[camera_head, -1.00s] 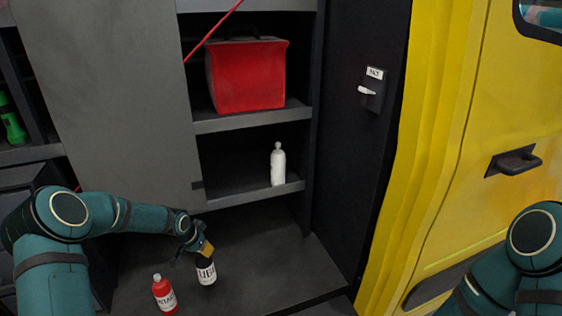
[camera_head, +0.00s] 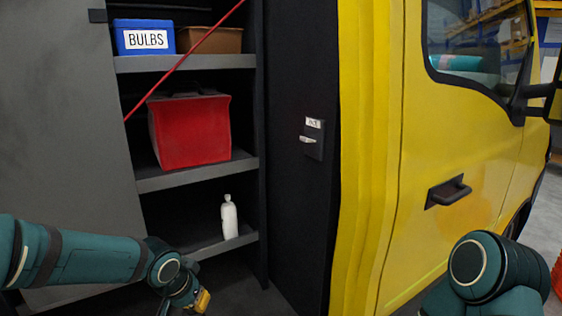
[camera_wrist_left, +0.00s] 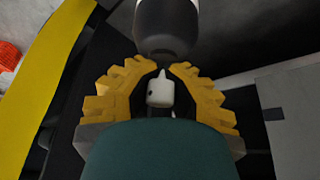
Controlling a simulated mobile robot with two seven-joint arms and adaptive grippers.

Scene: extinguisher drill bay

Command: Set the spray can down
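The spray can (camera_wrist_left: 165,42) shows at the top middle of the left wrist view, with a dark rounded shoulder and a pale band. A small white nozzle (camera_wrist_left: 159,92) sits between the fingers. My left gripper (camera_wrist_left: 163,68) has its yellow fingertips drawn in close around the can's top, and looks shut on it. In the head view this gripper (camera_head: 201,301) is at the bottom edge. The can is below the frame there, so its underside and what it touches are hidden. My right arm shows at the lower right, but its gripper is out of view.
A cabinet shelf (camera_head: 196,177) holds a red bag (camera_head: 190,131). A white bottle (camera_head: 229,217) stands on the shelf below. A blue bulbs box (camera_head: 143,38) and a brown box (camera_head: 209,40) are above. A yellow vehicle side (camera_head: 400,150) is on the right.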

